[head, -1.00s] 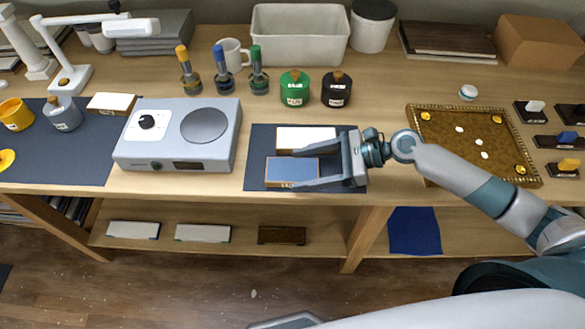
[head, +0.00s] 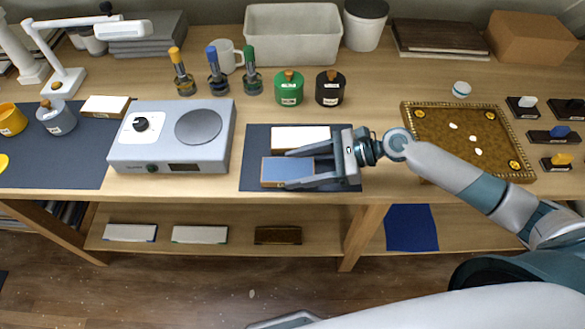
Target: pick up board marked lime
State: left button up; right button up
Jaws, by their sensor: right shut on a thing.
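A flat blue-topped board (head: 287,172) with a light wooden edge lies on the dark mat (head: 255,138), at the mat's front left. Any label on its front edge is too small to read here. My right gripper (head: 291,170) reaches in from the right, low over the mat. It is shut on the blue board, with one finger along the far side and one along the near side. A white-topped board (head: 299,137) lies just behind it on the same mat. I do not see my left gripper.
A grey scale-like device (head: 172,136) stands close on the left. Green (head: 289,88) and black (head: 329,88) jars stand behind the mat. Bare wood shows between the jars and the mat.

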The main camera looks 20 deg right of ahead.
aim_at(301, 170)
jog(key=shift+r, duration=0.1)
jog(key=shift+r, duration=0.5)
jog(key=r, duration=0.3)
jog(key=shift+s+d+b, duration=0.25)
jog(key=shift+d+b, duration=0.05)
jog(key=shift+b, duration=0.1)
pick_arm(q)
jog(key=w+d+r+t+h+b, duration=0.1)
jog(key=w+d+t+b, duration=0.1)
jog(key=w, duration=0.9)
jog(key=shift+d+r+t, duration=0.35)
jog(key=shift+d+t, duration=0.15)
jog(key=shift+d, duration=0.7)
pick_arm(e)
jog(key=s+d+r, duration=0.6)
jog(key=s+d, duration=0.1)
jog(key=d, duration=0.1)
jog(key=shift+s+r, duration=0.15)
jog(key=shift+r, duration=0.25)
